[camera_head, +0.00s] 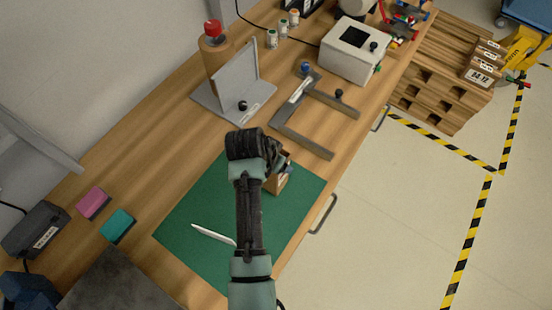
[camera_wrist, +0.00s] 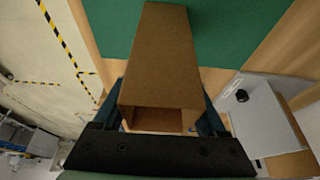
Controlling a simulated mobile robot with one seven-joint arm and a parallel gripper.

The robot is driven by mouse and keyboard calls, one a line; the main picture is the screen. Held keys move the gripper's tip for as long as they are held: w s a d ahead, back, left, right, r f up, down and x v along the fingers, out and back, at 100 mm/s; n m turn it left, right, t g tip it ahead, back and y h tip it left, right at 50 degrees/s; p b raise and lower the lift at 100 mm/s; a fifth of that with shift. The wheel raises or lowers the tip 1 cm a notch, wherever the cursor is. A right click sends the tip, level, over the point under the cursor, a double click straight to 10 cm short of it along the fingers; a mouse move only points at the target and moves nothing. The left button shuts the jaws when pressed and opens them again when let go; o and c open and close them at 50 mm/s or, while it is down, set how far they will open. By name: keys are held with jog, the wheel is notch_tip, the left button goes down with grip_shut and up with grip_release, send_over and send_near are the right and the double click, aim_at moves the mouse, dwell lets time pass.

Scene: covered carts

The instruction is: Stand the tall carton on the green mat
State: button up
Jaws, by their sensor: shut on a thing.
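The brown tall carton (camera_wrist: 158,65) fills the middle of the wrist view, between the two fingers of my gripper (camera_wrist: 162,108). My gripper is shut on it. In the head view the carton (camera_head: 280,182) shows only in part, below my gripper (camera_head: 283,163), with my arm hiding the rest. It is over the right part of the green mat (camera_head: 185,212), near the mat's edge. I cannot tell whether it touches the mat. The mat also shows behind the carton in the wrist view (camera_wrist: 225,30).
A white pen-like thing (camera_head: 212,235) lies on the mat. A grey angle plate (camera_head: 235,85) and a grey frame (camera_head: 318,148) stand beyond it. Pink (camera_head: 93,204) and teal (camera_head: 118,226) blocks lie left. The bench's front edge is close on the right.

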jog(key=shift+f, duration=0.1)
jog(key=o, duration=1.3)
jog(key=b+v, duration=0.1)
jog(key=v, duration=1.1)
jog(key=w+r+n+t+y, duration=0.1)
jog(key=w+r+t, duration=0.35)
jog(key=r, duration=0.35)
jog(key=w+r+n+t, duration=0.1)
jog(key=w+r+t, duration=0.2)
jog(key=w+r, duration=0.35)
notch_tip(320, 180, up, 19)
jog(key=d+n+t, duration=0.1)
jog(key=n+t, duration=0.1)
jog(key=t, duration=0.4)
jog(key=s+r+n+t, duration=0.1)
jog(key=s+r+t, duration=0.2)
jog(key=s+r, duration=0.2)
jog(key=s+r+n+t+y, duration=0.1)
jog(key=s+r+t, duration=0.2)
jog(key=r, duration=0.7)
jog(key=s+d+r+n+t, duration=0.1)
jog(key=s+r+t, duration=0.3)
jog(key=s+r, duration=0.3)
jog(key=shift+s+r+y, duration=0.2)
jog(key=shift+r+y, duration=0.2)
jog(key=shift+r, duration=0.45)
